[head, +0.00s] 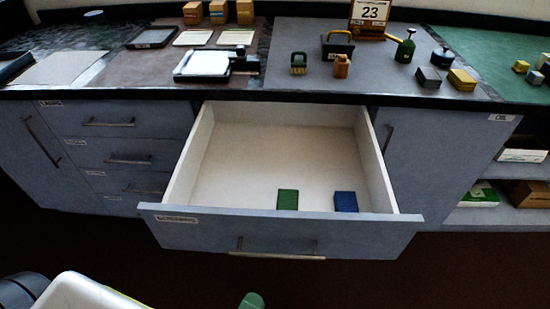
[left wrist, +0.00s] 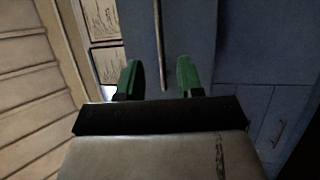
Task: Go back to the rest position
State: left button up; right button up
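My left gripper (head: 252,300) shows only as a green fingertip at the bottom edge of the head view, in front of the open drawer and apart from it. In the left wrist view its two green fingers (left wrist: 159,78) stand apart with nothing between them. A metal bar handle on a blue-grey front shows beyond the fingers there; it does not appear gripped. My right gripper is not in view.
An open drawer (head: 280,228) juts out, holding a green block (head: 288,199) and a blue block (head: 345,201). Open shelves (head: 500,215) stand at right. Dark floor is clear at lower right.

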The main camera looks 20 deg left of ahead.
pick_arm(q)
notch_tip(320, 180, down, 22)
jog(key=s+a+m+g+h+p, duration=0.1)
jog(key=m+g+p, duration=0.2)
jog(key=m+g, duration=0.25)
jog(key=s+a+m+g+p, duration=0.1)
jog(key=a+m+g+p, duration=0.1)
jog(key=m+g, duration=0.3)
jog(key=s+a+f+m+g+y+p, duration=0.1)
jog(key=s+a+f+m+g+p, duration=0.1)
jog(key=s+a+f+m+g, duration=0.2)
jog(key=s+a+f+m+g+y+p, duration=0.2)
jog(key=s+a+f+m+g, duration=0.2)
jog(key=s+f, duration=0.5)
jog(key=shift+s+a, duration=0.4)
jog(key=shift+s, duration=0.85)
